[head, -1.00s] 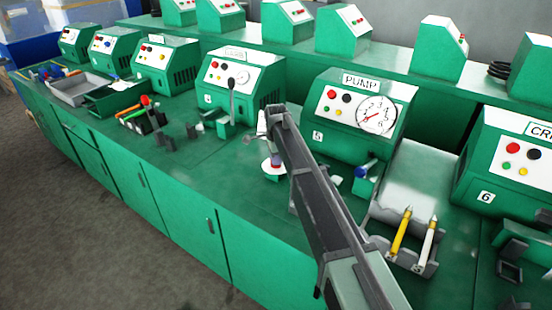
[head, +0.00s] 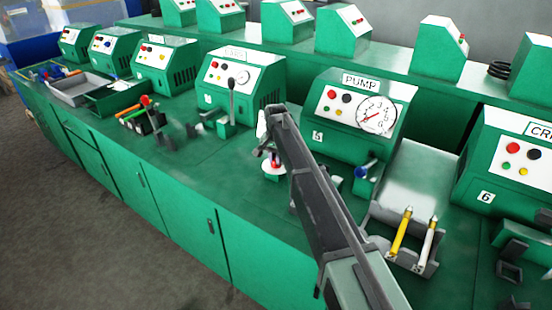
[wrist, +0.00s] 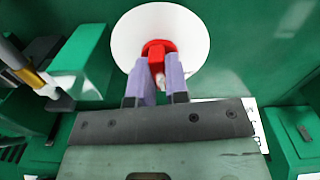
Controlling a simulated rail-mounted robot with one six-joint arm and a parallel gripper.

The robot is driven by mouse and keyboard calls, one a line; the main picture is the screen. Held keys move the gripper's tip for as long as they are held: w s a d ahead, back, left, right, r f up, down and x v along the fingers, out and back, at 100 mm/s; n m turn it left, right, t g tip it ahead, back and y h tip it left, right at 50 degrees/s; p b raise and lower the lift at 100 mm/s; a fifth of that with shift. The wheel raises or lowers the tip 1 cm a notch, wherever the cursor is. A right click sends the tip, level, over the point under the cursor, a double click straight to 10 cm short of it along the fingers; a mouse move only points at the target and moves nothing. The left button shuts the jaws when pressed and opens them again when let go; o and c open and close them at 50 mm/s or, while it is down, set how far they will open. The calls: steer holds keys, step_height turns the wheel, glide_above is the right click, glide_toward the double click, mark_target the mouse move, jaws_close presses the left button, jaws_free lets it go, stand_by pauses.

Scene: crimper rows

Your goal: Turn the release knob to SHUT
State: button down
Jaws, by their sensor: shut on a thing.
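The release knob is a red knob (wrist: 157,47) on a round white disc (wrist: 190,38), seen from above in the wrist view. My gripper (wrist: 158,72) has its two pale purple fingers on either side of the red knob, shut on it. A small whitish piece shows between the fingers below the red top. No SHUT mark is readable on the visible part of the disc. In the head view the white disc (head: 266,171) stands on the green bench left of my arm, which partly hides it and the fingers.
The PUMP box (head: 352,110) with its dial gauge stands behind my arm. A blue-handled valve (head: 362,171) and a grey tray with yellow and white tools (head: 402,232) are to its right. A dark upright lever (head: 231,103) stands to the left.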

steer(key=n, duration=0.3)
steer(key=shift+n, duration=2.1)
steer(key=c, duration=1.1)
jaws_free()
step_height(320, 180, up, 11)
steer(key=p, duration=1)
steer(key=shift+f+p, duration=0.1)
steer(key=shift+p, duration=0.3)
